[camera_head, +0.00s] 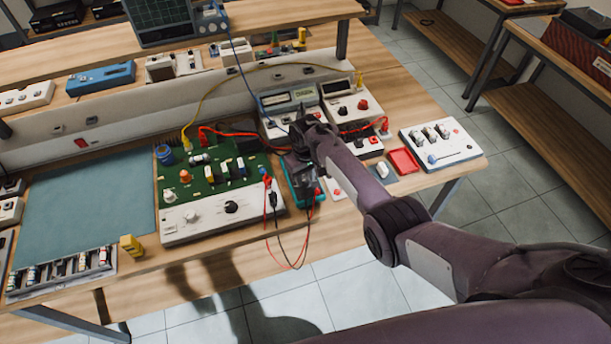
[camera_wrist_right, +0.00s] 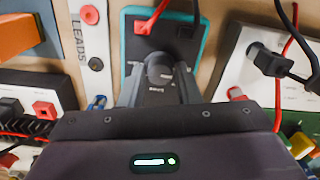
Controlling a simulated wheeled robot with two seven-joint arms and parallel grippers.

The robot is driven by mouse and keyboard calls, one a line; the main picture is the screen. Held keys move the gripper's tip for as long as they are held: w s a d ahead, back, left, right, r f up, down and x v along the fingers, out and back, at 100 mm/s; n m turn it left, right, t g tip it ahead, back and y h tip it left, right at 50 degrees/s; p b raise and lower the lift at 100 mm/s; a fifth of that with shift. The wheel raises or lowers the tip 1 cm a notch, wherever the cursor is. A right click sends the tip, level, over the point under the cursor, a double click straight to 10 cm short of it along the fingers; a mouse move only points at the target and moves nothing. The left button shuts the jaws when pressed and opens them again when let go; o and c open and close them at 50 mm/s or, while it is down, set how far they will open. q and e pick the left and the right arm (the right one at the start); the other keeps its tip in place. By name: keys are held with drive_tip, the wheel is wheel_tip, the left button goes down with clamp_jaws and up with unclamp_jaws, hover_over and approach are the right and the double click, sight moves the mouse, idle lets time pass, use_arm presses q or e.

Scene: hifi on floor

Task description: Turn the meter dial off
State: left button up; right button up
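The meter is a dark handheld unit with a teal case (camera_head: 307,191), lying on the bench beside the green circuit board. In the right wrist view the meter (camera_wrist_right: 201,62) shows a round dark grey dial (camera_wrist_right: 160,68) and red and black leads plugged in beyond it. My right gripper (camera_head: 298,150) is over the meter. In the wrist view its two fingers (camera_wrist_right: 160,80) flank the dial closely and appear to touch it on both sides. The dial's pointer and setting cannot be read. In the head view the gripper hides the dial. My left gripper is not in view.
The circuit board (camera_head: 215,178) with a white control panel stands left of the meter. Bench instruments (camera_head: 292,98) stand behind it. A red tray (camera_head: 403,161) and a white switch box (camera_head: 440,144) lie to the right. Red and black leads hang over the front edge.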

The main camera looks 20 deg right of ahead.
sight(306, 179)
drive_tip(key=o, duration=0.3)
drive_tip(key=shift+r, duration=0.1)
wheel_tip(306, 179, up, 8)
drive_tip(key=shift+f, duration=0.2)
idle(0.6)
